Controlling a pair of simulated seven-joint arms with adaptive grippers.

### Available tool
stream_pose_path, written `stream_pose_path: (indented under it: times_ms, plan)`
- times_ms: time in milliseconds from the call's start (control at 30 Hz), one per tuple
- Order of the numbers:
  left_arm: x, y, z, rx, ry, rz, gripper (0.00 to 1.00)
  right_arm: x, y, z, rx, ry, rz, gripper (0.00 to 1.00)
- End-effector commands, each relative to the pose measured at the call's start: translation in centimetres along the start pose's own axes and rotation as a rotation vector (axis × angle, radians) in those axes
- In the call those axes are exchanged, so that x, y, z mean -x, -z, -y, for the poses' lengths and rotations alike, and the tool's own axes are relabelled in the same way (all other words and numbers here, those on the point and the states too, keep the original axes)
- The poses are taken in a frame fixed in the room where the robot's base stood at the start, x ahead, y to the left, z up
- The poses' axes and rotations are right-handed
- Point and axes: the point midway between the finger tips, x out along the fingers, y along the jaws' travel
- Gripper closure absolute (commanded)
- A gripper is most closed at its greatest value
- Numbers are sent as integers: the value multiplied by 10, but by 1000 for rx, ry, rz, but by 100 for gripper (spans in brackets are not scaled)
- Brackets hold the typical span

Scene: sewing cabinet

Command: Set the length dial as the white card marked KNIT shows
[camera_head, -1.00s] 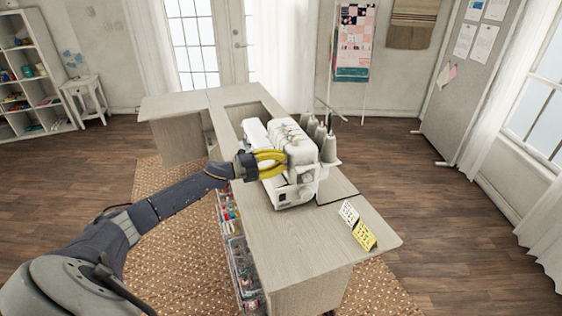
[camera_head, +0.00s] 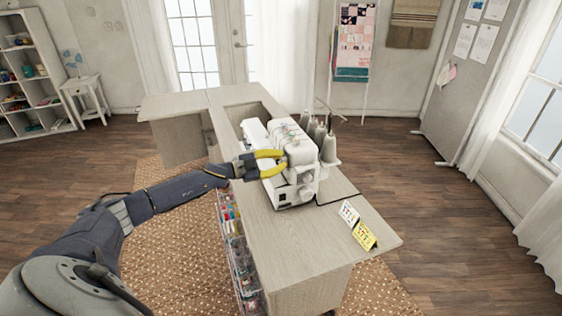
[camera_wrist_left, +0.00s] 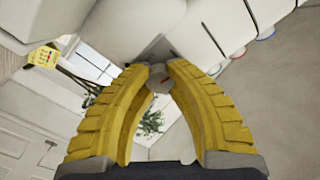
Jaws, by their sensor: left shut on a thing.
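The white sewing machine (camera_head: 303,182) stands on the cabinet top. My left gripper (camera_head: 286,160), with yellow fingers, reaches its side from the left. The white card (camera_head: 349,213) stands tilted on the cabinet's right part, behind the yellow card (camera_head: 364,236). The print on both is too small to read. My right gripper is not in view.
The wooden cabinet top (camera_head: 290,240) is bare in front of the machine. Several thread cones (camera_head: 322,137) stand behind the machine. Clear drawers with sewing supplies (camera_head: 238,255) line the cabinet's left side, below my arm.

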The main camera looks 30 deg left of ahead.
Motion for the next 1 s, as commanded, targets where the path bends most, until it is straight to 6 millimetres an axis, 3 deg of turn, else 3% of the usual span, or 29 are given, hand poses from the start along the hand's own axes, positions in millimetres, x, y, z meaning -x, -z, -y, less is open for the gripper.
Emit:
stream_pose_path:
  times_ms: [33, 767, 800, 1000]
  plan:
    - [2, -1, 7, 12, 10, 7, 100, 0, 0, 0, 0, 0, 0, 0]
    - [2, -3, 5, 90, 8, 9, 100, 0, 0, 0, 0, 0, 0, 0]
    - [2, -3, 4, 90, 7, 9, 82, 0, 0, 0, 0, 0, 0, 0]
    - [1, -2, 2, 92, 4, 6, 59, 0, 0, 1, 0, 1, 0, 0]
